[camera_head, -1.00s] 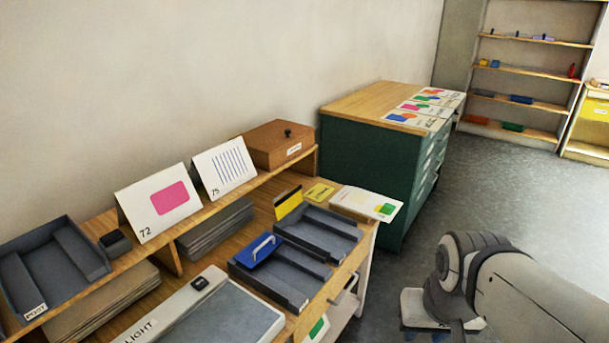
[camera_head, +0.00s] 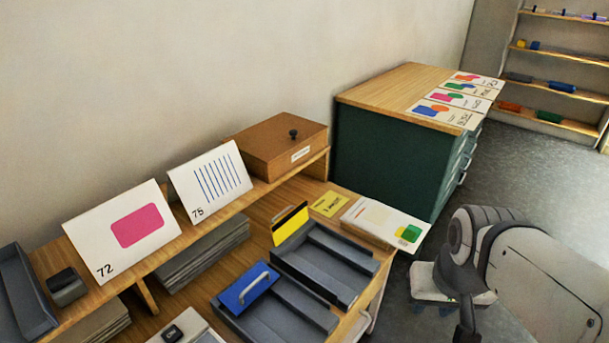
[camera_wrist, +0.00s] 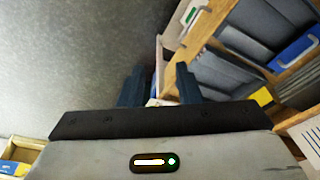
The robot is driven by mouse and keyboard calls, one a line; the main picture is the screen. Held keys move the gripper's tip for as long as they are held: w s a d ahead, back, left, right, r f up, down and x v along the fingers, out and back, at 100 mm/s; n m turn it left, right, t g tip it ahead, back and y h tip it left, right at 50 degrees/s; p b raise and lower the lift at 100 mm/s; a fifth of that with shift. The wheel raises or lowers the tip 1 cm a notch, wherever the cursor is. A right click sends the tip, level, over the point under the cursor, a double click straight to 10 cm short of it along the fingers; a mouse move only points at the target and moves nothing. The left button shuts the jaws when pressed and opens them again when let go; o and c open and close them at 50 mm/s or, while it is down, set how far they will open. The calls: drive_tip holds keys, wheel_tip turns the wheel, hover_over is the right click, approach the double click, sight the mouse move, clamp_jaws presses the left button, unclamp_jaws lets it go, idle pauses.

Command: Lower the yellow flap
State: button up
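The yellow flap (camera_head: 290,225) has a black band and stands tilted up at the back edge of the far grey tray (camera_head: 365,262) on the wooden table. A piece of yellow (camera_wrist: 262,97) shows at the right in the wrist view, perhaps the same flap. My gripper (camera_wrist: 160,88) is open in the wrist view, its two dark fingers apart with nothing held between them. It is away from the flap, pointing past the table's edge.
A paper stack (camera_head: 385,222) and a yellow card (camera_head: 329,203) lie behind. A brown box (camera_head: 277,150) and cards stand on the raised shelf. Grey floor is open at right.

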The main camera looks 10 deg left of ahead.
drive_tip(key=w+a+f+n+h+b, duration=0.45)
drive_tip(key=w+f+n+b, duration=0.35)
drive_tip(key=w+b, duration=0.35)
drive_tip(key=n+t+h+b, duration=0.4)
drive_tip(key=n+t+b, duration=0.8)
drive_tip(key=b, duration=0.1)
approach(275, 217)
drive_tip(key=d+f, duration=0.1)
drive_tip(key=d, duration=0.1)
drive_tip(key=shift+n+t+h, duration=0.3)
drive_tip(key=shift+t+h, duration=0.05)
drive_tip(key=shift+t, duration=0.05)
drive_tip(key=x, duration=0.3)
drive_tip(key=a+b+x, duration=0.1)
drive_tip(key=x, duration=0.2)
drive_tip(key=w+x, duration=0.1)
drive_tip(key=x, duration=0.2)
drive_tip(key=shift+a+f, duration=0.2)
drive_tip(key=shift+a, duration=0.1)
drive_tip(key=shift+c, duration=0.2)
